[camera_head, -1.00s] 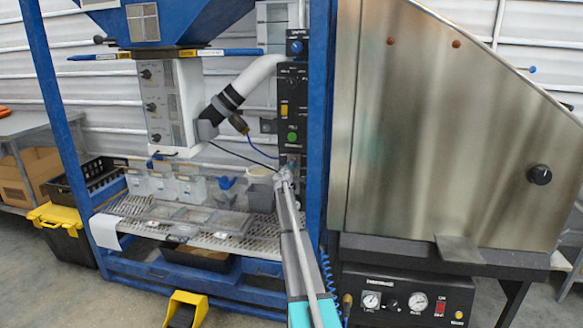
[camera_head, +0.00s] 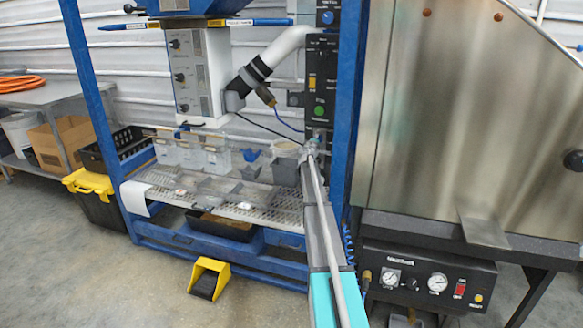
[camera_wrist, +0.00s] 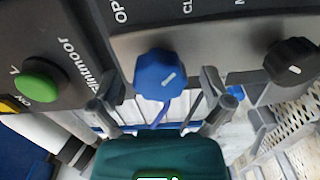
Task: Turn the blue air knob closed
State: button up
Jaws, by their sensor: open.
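The blue air knob (camera_wrist: 160,75) sits on a grey panel with "OP" and "CL" lettering above it in the wrist view. A pale pointer mark shows on its face. My gripper (camera_wrist: 158,97) is open, with one finger on each side of the knob. I cannot tell whether the fingers touch it. In the head view my gripper (camera_head: 311,148) is at the lower end of the dark control panel (camera_head: 321,60). The air knob is too small or hidden there.
A green button (camera_wrist: 38,80) is left of the knob and a black knob (camera_wrist: 291,61) is right of it. A blue frame post (camera_head: 352,110) stands close right of my arm. A clear-walled tray area (camera_head: 220,165) and a hose (camera_head: 255,72) are to the left.

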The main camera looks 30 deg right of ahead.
jog(key=n, duration=0.8)
jog(key=shift+n, duration=0.4)
jog(key=n, duration=0.8)
jog(key=s+a+r+m+g+y+p, duration=0.1)
jog(key=s+a+m+g+p, duration=0.1)
jog(key=s+a+m+p, duration=0.3)
jog(key=s+a+r+m+g+y+p, duration=0.1)
jog(key=s+a+m+g+p, duration=0.2)
jog(key=s+a+m, duration=0.4)
jog(key=s+a+p, duration=0.1)
jog(key=s+a, duration=0.2)
jog(key=a, duration=0.4)
jog(key=s+a, duration=0.4)
jog(key=a, duration=0.3)
jog(key=shift+s+a+m+y+p, duration=0.15)
jog(key=shift+m+y+p, duration=0.15)
jog(key=shift+m+p, duration=0.1)
jog(key=shift+f, duration=0.1)
dwell(0.3)
